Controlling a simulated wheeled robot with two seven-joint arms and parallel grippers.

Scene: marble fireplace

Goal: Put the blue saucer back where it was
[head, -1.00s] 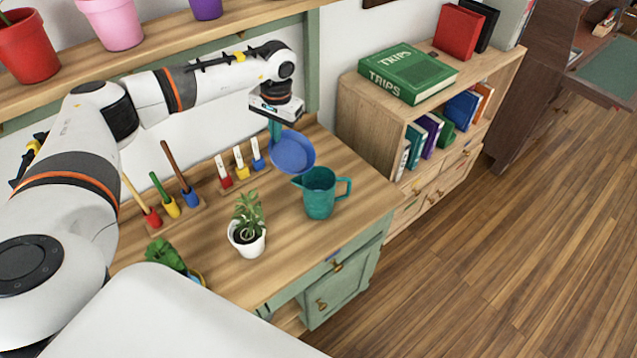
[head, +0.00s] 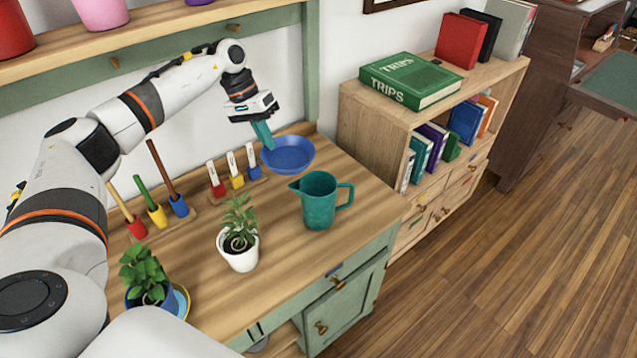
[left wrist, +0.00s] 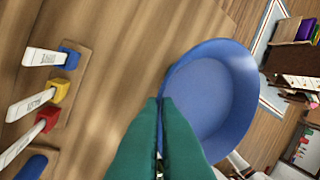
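The blue saucer (head: 289,155) is roughly level at the back right of the wooden desk (head: 290,250); I cannot tell whether it touches the desk. My left gripper (head: 268,147) reaches down to the saucer's left rim. In the left wrist view the teal fingers (left wrist: 165,100) are nearly together, with the rim of the saucer (left wrist: 225,95) at their tips. The gripper is shut on this rim. My right gripper is not in view.
A teal pitcher (head: 319,203) stands in front of the saucer. Small labelled colored blocks (head: 236,181) are left of it. A white potted plant (head: 238,250) stands nearer. A blue-potted plant (head: 150,290) is at front left. A bookshelf (head: 375,130) is to the right.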

